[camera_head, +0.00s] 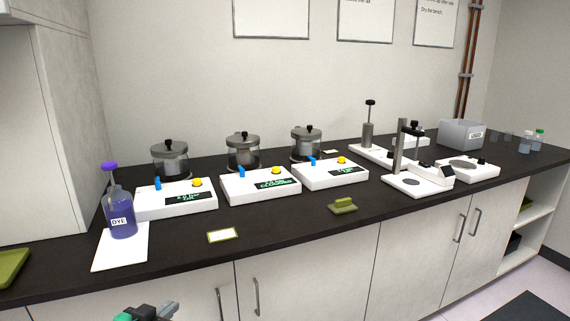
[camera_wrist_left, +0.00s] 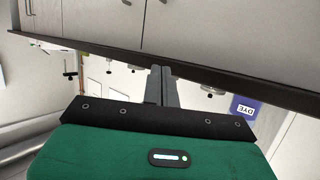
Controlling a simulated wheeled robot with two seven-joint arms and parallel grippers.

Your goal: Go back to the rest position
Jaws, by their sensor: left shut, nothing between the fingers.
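My left gripper (camera_head: 158,311) is at the bottom edge of the head view, in front of the cabinet doors and below the bench top. Its fingers are shut and hold nothing. In the left wrist view the two fingers (camera_wrist_left: 161,86) lie together, with the dark bench edge and cabinet doors beyond them. My right gripper is not in view.
The dark bench (camera_head: 285,220) runs across the view. On it stand a purple dye bottle (camera_head: 120,213) on white paper, several white machines with glass chambers, a green sponge (camera_head: 343,206), a small card (camera_head: 222,235) and a grey bin (camera_head: 462,134). A tall cabinet (camera_head: 45,140) stands at left.

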